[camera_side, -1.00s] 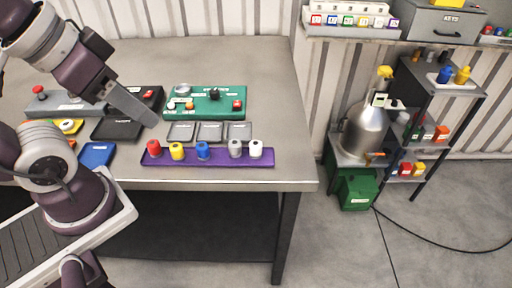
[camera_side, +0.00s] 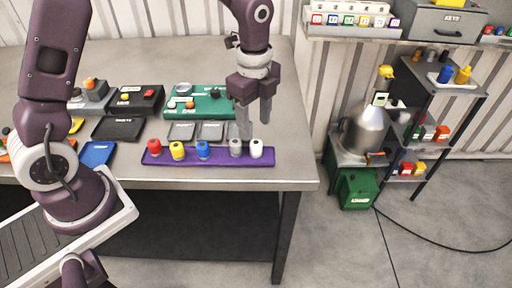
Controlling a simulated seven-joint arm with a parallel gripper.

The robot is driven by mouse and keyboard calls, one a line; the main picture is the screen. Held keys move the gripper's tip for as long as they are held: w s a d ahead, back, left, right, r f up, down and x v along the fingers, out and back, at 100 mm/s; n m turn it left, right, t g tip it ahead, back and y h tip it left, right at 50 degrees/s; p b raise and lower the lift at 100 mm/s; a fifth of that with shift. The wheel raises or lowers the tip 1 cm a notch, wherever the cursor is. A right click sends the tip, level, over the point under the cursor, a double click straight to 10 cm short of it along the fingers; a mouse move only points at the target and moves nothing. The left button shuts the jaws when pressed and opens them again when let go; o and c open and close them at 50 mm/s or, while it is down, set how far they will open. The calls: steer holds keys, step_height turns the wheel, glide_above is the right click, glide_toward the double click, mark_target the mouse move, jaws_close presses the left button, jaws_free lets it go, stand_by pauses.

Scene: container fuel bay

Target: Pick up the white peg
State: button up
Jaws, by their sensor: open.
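The white peg (camera_side: 256,149) stands upright at the right end of the purple tray (camera_side: 216,160) near the table's front edge. To its left in the same row stand a grey peg (camera_side: 235,147), a blue peg (camera_side: 202,150), a yellow peg (camera_side: 177,151) and a red peg (camera_side: 154,147). My gripper (camera_side: 254,128) points down with its fingers apart and nothing between them. One finger is above or behind the grey peg and the other is above and right of the white peg. The exact gap to the pegs cannot be told.
A green panel (camera_side: 202,94) with knobs and several small grey trays (camera_side: 182,131) lie behind the purple tray. A black tray (camera_side: 118,129) and a blue tray (camera_side: 97,153) lie to the left. The table's right side (camera_side: 292,150) is clear.

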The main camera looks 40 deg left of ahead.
mark_target(256, 142)
step_height(256, 142, down, 7)
steer(key=shift+w+d+f, duration=0.1)
steer(key=shift+d+f, duration=0.05)
jaws_close()
